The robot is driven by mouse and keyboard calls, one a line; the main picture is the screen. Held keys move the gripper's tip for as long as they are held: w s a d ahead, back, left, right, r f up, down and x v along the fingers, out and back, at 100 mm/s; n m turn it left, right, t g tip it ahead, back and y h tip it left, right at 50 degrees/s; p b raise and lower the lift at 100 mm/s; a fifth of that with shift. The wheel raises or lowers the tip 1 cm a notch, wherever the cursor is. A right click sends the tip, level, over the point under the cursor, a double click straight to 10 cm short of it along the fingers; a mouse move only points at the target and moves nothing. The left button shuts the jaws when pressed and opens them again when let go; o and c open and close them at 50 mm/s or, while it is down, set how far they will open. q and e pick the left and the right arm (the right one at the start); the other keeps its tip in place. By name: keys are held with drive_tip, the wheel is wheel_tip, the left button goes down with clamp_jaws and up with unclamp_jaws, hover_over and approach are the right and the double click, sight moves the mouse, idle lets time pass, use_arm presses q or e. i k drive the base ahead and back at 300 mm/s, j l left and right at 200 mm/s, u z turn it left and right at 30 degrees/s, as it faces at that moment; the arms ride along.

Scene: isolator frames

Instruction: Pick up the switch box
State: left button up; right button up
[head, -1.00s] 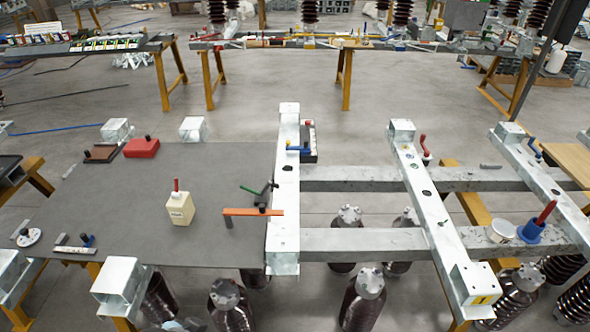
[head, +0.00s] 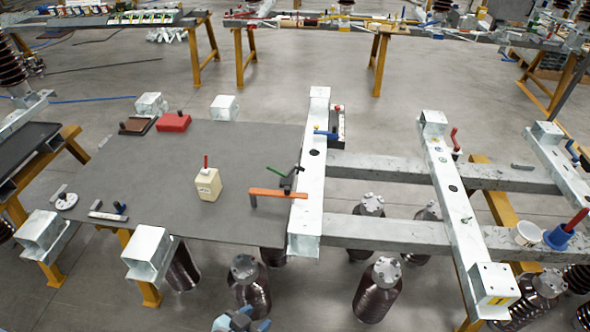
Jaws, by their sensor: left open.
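A cream box (head: 208,184) with a red upright handle and a small dark label stands on the grey mat-like table top (head: 245,150); it looks most like the switch box, though I cannot be sure. A red box (head: 173,122) and a brown box (head: 137,126), each with a dark knob, lie near the far edge. My left gripper (head: 240,321) shows only in part at the bottom edge, open, in front of the table and well apart from the cream box. My right gripper is not in view.
An orange-handled tool (head: 275,193) and a green-and-black tool (head: 289,180) lie right of the cream box. A galvanized beam (head: 312,175) borders the table's right side. Dark insulators (head: 375,290) stand below. The table's middle is mostly bare.

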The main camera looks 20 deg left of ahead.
sight(209, 187)
drive_tip(key=u, duration=1.3)
